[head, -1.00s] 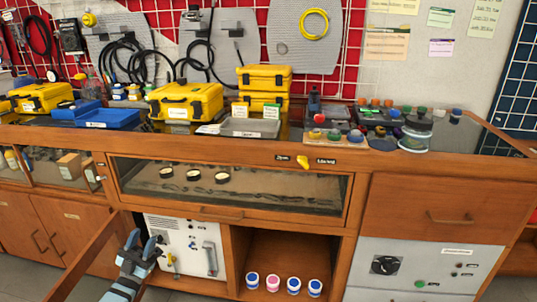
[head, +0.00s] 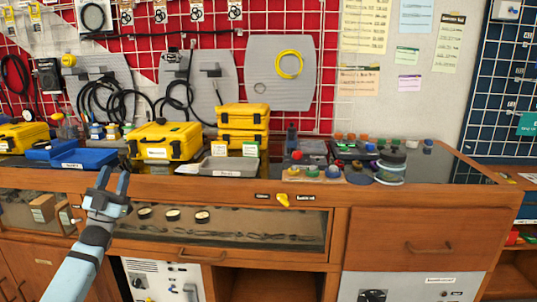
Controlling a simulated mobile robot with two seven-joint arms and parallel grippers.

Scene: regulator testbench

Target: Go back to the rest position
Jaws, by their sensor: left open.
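My left gripper (head: 113,184) is raised in front of the bench's front edge at the left of the head view. Its two fingers point up and stand apart, with nothing between them. It appears just in front of the blue tray (head: 84,159) and left of the large yellow case (head: 166,142); the exact gap in depth I cannot tell. My right gripper is out of view.
The wooden bench (head: 408,222) spans the view, with a glass-fronted drawer (head: 230,224) below its top. A white panel (head: 150,275) sits below.

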